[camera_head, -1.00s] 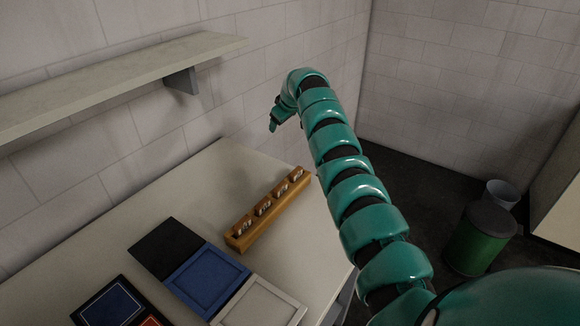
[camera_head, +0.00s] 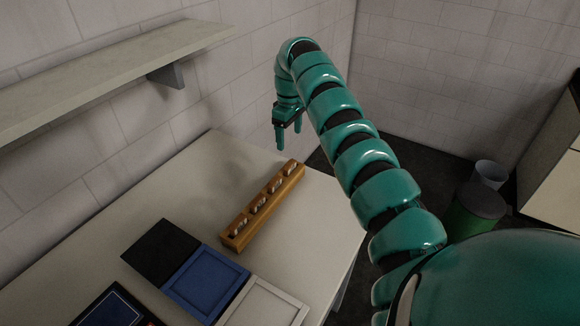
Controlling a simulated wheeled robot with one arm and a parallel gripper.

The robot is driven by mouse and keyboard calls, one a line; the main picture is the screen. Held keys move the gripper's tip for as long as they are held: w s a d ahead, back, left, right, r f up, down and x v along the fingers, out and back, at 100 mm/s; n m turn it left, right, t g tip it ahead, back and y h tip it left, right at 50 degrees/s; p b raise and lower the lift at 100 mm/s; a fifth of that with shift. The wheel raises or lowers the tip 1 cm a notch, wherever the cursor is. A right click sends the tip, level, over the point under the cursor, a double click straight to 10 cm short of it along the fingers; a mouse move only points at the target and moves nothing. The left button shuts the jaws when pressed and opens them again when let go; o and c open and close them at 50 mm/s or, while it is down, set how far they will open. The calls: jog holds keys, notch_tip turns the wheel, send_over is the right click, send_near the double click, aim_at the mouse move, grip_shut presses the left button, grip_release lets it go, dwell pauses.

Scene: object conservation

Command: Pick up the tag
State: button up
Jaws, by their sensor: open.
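A wooden rack (camera_head: 262,208) lies on the white table (camera_head: 185,195), slanting from the front left to the back right. Several small tags sit in its slots; one is the tag (camera_head: 291,168) at the far end, and another tag (camera_head: 240,225) is at the near end. I cannot read their markings. My gripper (camera_head: 288,143) hangs above the far end of the rack with its fingers pointing down. It is open and empty, apart from the tags.
A black tray (camera_head: 160,252), a blue tray (camera_head: 206,282) and a white tray (camera_head: 262,303) stand in a row on the table's near part. A dark blue panel (camera_head: 110,310) is at the front left. A wall shelf (camera_head: 100,75) hangs at the upper left. A green bin (camera_head: 474,212) stands on the floor at the right.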

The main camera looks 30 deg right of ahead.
jog(key=p, duration=0.3)
send_over(290, 163)
notch_tip(290, 163, down, 7)
jog(key=shift+a+r, duration=0.1)
jog(key=shift+a, duration=0.05)
jog(key=shift+d+f+p, duration=0.15)
jog(key=shift+f+p, duration=0.4)
jog(key=shift+f, duration=0.7)
jog(key=shift+d+f+p, duration=0.1)
jog(key=shift+f+p, duration=0.4)
jog(key=shift+f, duration=0.7)
jog(key=c, duration=1.1)
jog(key=shift+o, duration=0.2)
jog(key=shift+w+r, duration=0.1)
jog(key=shift+r, duration=0.05)
